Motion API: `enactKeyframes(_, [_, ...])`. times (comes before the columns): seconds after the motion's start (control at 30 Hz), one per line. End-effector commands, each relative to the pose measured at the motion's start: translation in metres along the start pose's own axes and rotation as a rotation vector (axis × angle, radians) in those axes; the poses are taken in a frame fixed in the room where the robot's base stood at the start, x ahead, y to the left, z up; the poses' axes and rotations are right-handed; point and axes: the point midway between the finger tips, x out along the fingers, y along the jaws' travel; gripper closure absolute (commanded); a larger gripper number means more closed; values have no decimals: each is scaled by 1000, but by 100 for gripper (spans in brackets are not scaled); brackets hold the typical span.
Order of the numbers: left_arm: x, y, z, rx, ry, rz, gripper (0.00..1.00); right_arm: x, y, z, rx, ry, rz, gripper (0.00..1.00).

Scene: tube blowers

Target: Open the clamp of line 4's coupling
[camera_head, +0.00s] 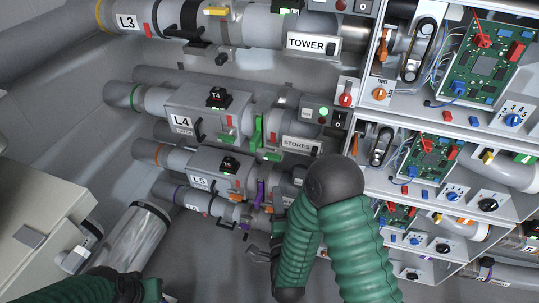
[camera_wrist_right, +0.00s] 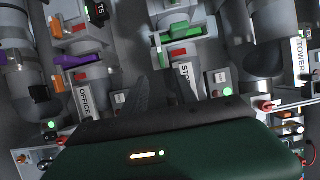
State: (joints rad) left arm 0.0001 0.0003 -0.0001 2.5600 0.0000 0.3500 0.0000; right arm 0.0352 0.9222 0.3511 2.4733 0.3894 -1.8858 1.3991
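Line 4 is the grey pipe with the L4 label (camera_head: 181,121) and a T4 box (camera_head: 218,97). Its coupling has an upright green clamp handle (camera_head: 257,133), left of the STORES sign (camera_head: 298,143). In the right wrist view a green clamp handle (camera_wrist_right: 172,37) shows above the partly hidden STORES sign (camera_wrist_right: 184,75). My right gripper (camera_head: 258,253) is below and apart from the coupling; its dark fingers look spread, with nothing seen between them. My left gripper (camera_head: 128,290) is a dark shape at the bottom edge; its fingers cannot be made out.
The L3 pipe (camera_head: 127,21) runs above, with the TOWER sign (camera_head: 311,44). The L5 pipe (camera_head: 199,181) with a purple clamp handle (camera_head: 261,192) lies below line 4. Shelves with green circuit boards (camera_head: 486,66) stand right. A beige cabinet (camera_head: 40,215) is lower left.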

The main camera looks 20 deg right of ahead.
Motion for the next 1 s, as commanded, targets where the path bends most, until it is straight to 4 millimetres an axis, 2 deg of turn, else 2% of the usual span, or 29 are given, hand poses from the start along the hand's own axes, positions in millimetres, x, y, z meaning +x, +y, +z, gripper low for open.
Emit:
enactKeyframes(0.3, [-11, 0, -2, 0, 0, 0, 100, 85, 0, -2, -1, 1, 0, 66])
enactKeyframes(0.5, [-14, 0, -3, 0, 0, 0, 100, 131, 0, -2, -1, 0, 0, 66])
enactKeyframes(0.7, [-15, 0, -4, 0, 0, 0, 100, 152, 1, -1, -1, -2, 3, 66])
enactKeyframes(0.97, [-15, 0, -4, 0, 0, 0, 100, 154, 2, -1, -2, -3, 4, 66])
enactKeyframes(1.0, [-15, 0, -4, 0, 0, 0, 100, 154, 1, -1, -2, -3, 4, 72])
